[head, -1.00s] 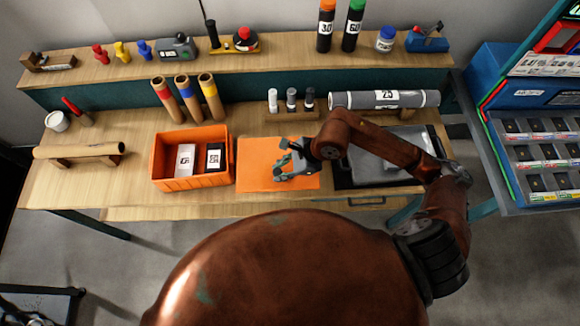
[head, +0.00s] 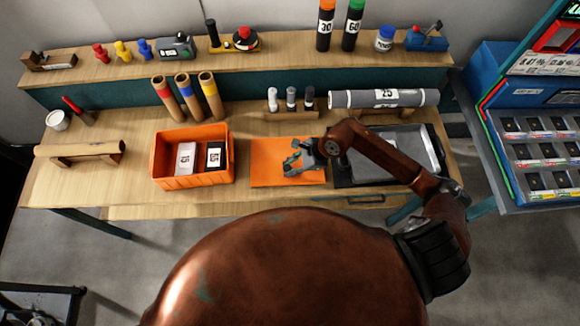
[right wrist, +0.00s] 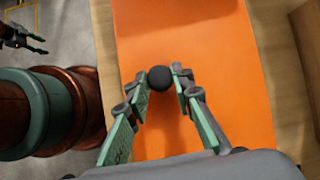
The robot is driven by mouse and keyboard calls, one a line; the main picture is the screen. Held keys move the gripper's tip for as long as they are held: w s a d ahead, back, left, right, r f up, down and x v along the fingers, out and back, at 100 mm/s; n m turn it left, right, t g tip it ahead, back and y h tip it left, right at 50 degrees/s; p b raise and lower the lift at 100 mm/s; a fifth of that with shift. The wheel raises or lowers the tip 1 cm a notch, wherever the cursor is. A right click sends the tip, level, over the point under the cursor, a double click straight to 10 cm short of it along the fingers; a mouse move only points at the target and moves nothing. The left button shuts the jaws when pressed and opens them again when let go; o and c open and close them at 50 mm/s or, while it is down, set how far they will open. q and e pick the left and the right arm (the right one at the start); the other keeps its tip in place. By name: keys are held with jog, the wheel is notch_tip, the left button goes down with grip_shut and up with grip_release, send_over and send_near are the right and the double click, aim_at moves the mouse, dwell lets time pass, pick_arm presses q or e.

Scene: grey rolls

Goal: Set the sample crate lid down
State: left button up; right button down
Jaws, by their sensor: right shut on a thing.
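The sample crate lid (head: 268,172) is a flat orange panel with a black knob (right wrist: 159,78). My right gripper (head: 293,161) is shut on this knob, seen between its fingertips in the right wrist view (right wrist: 158,88). The lid lies level over the bench, right of the open orange crate (head: 192,182) and apart from it. I cannot tell whether it touches the wood. In the crate are a white box (head: 186,158) and a black one (head: 215,157) with labels. What seems to be my left gripper (right wrist: 22,38) shows small at the wrist view's upper left; its jaw state is unclear.
A dark tray with a grey inside (head: 432,150) stands just right of the lid, partly behind my arm. Behind the lid is a rack with several small vials (head: 291,99). A large grey roll (head: 385,98) lies at the back right. Bare wood (head: 242,125) shows behind the lid.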

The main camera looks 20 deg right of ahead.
jog(key=c, duration=1.7)
grip_release()
jog(key=shift+d, duration=0.1)
jog(key=v, duration=1.2)
jog(key=shift+b, duration=0.3)
